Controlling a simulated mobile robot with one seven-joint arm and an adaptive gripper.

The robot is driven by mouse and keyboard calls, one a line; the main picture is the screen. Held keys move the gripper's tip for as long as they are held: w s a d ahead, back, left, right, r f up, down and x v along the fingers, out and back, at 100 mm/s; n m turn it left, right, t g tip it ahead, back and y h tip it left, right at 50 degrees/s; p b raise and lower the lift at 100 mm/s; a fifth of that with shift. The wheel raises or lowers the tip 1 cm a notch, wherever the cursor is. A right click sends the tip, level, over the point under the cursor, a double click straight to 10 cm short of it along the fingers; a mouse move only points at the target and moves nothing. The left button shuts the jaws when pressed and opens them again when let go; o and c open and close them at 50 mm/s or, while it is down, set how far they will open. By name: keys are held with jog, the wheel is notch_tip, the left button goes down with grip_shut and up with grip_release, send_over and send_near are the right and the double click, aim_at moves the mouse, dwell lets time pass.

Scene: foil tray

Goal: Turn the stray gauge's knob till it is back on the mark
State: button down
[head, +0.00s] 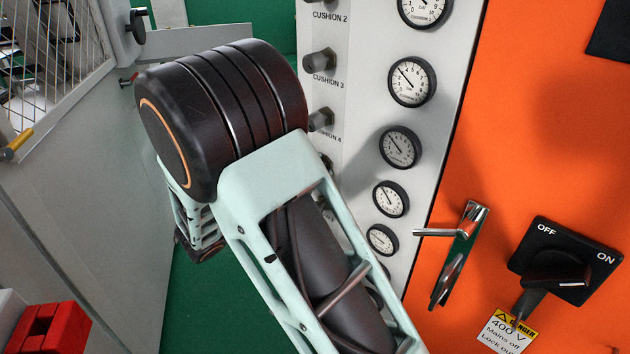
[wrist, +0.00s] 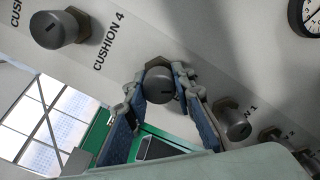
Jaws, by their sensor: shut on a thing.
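My gripper (wrist: 160,80) is shut on a grey round knob (wrist: 160,88) with a dark index line, its blue-padded fingers on either side. This knob is the one just below the CUSHION 4 label; its own label is hidden. In the head view my arm covers my fingertips and most of this knob. A column of round white gauges stands right of the knobs: a second-from-top gauge (head: 412,81), a third (head: 400,147), a fourth (head: 391,199) and a fifth (head: 382,239). Their needles mostly lean up-left. The marks are too small to tell which gauge is off.
Other knobs stand close by: one above (wrist: 62,28) and one below (wrist: 236,122), whose label ends in "N 1". A chrome handle (head: 462,240) and an OFF/ON mains switch (head: 557,280) stick out from the orange panel at right. A grey cabinet with mesh stands at left.

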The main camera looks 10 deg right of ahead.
jog(key=shift+m+b, duration=0.9)
jog(key=shift+m, duration=0.1)
jog(key=c, duration=1.6)
grip_release()
jog(key=v, duration=1.2)
dwell(0.4)
